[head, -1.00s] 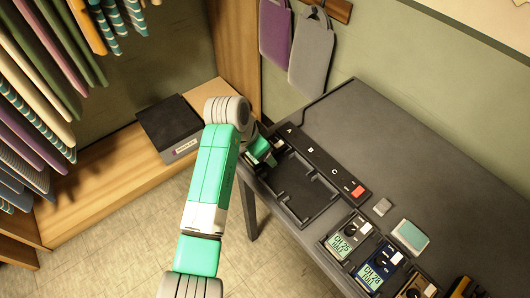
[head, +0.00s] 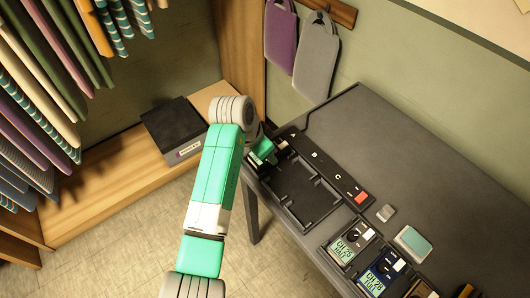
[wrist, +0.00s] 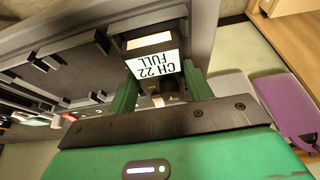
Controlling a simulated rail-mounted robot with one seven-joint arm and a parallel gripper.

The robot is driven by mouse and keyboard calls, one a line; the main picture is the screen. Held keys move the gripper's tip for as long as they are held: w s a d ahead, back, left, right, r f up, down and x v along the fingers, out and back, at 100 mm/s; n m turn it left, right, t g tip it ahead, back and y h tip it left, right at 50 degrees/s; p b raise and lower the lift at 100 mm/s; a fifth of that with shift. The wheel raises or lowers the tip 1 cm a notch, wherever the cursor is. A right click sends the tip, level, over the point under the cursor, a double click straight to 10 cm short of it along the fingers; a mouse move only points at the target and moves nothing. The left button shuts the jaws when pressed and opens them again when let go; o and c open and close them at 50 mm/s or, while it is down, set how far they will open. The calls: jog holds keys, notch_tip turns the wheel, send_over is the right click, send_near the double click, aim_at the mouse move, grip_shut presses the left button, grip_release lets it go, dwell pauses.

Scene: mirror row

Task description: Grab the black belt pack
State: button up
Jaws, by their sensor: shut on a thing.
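My gripper (wrist: 160,92) is shut on a dark belt pack (wrist: 154,62), with one green finger on each side of it. The pack's pale screen reads "CH 22 FULL", upside down in the wrist view. In the head view my gripper (head: 264,152) is at the A end of the black charging tray (head: 309,223), and the arm partly hides the pack. I cannot tell whether the pack touches the tray.
A small grey piece (head: 385,213) and a teal-topped box (head: 413,241) lie on the grey table (head: 420,170). A black box (head: 174,127) sits on the wooden shelf. Grey and purple (head: 281,35) pouches hang behind.

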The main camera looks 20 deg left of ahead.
jog(key=shift+s+d+r, duration=0.1)
jog(key=shift+s+r, duration=0.1)
jog(key=shift+r, duration=0.4)
jog(key=shift+s+d+r, duration=0.1)
jog(key=shift+s+r, duration=0.05)
jog(key=shift+r, duration=0.4)
jog(key=s+d+r+p, duration=0.1)
jog(key=s+d, duration=0.4)
jog(key=s, duration=0.9)
jog(key=shift+s+p, duration=0.2)
jog(key=shift+p, duration=0.6)
